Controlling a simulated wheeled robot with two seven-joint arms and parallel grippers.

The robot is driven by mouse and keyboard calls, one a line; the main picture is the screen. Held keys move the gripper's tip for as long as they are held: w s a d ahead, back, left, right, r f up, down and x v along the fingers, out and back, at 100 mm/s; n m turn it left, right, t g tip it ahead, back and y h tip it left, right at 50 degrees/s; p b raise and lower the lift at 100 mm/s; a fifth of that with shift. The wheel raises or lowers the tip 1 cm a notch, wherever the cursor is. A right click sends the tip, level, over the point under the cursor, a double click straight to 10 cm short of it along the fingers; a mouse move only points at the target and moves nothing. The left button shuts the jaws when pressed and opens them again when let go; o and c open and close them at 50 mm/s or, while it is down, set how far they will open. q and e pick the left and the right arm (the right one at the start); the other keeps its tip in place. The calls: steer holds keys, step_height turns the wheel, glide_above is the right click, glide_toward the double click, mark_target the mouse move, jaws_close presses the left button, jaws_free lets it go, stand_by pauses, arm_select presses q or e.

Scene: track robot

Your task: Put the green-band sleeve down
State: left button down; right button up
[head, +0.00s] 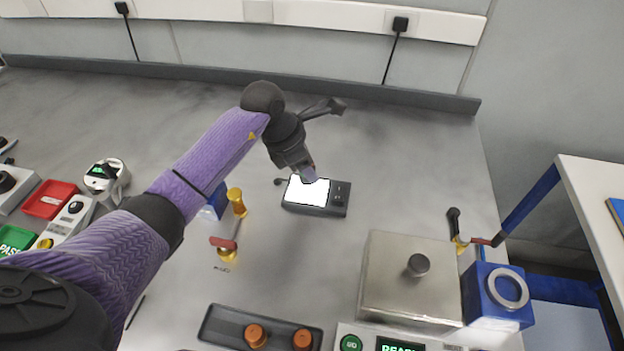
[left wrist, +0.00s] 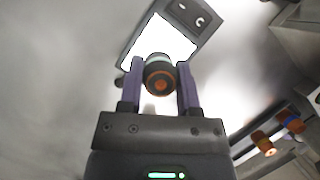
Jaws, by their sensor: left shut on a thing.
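My left gripper (head: 308,174) is shut on the sleeve, above or at the white panel of a dark device. In the left wrist view the sleeve (left wrist: 160,78) sits between the two purple fingers (left wrist: 160,88), its copper-orange end towards the camera, with a dark ring and a pale greenish part behind. In the head view the gripper mostly hides it. The device (head: 340,198) has a bright white panel (head: 308,192) and also shows in the left wrist view (left wrist: 190,14). I cannot tell whether the sleeve touches the panel. My right gripper is not in view.
A dark tray (head: 220,322) with copper sleeves (head: 256,335) lies at the front. A steel box with a knob (head: 410,275) and a blue fixture (head: 482,312) stand front right. A brass-and-red clamp (head: 225,242) is left of the device. Bench behind the device is clear.

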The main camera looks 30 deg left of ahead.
arm_select(q)
step_height(320, 180, down, 3)
steer(key=shift+f+b, duration=0.15)
steer(key=shift+b, duration=0.3)
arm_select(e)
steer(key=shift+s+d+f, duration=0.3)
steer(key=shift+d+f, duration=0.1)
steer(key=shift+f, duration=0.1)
arm_select(q)
steer(key=c, duration=0.7)
jaws_free()
steer(key=o, duration=0.4)
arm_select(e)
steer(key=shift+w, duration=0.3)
arm_select(q)
steer(key=p+v, duration=0.3)
steer(key=v, duration=0.9)
steer(key=shift+p, duration=0.4)
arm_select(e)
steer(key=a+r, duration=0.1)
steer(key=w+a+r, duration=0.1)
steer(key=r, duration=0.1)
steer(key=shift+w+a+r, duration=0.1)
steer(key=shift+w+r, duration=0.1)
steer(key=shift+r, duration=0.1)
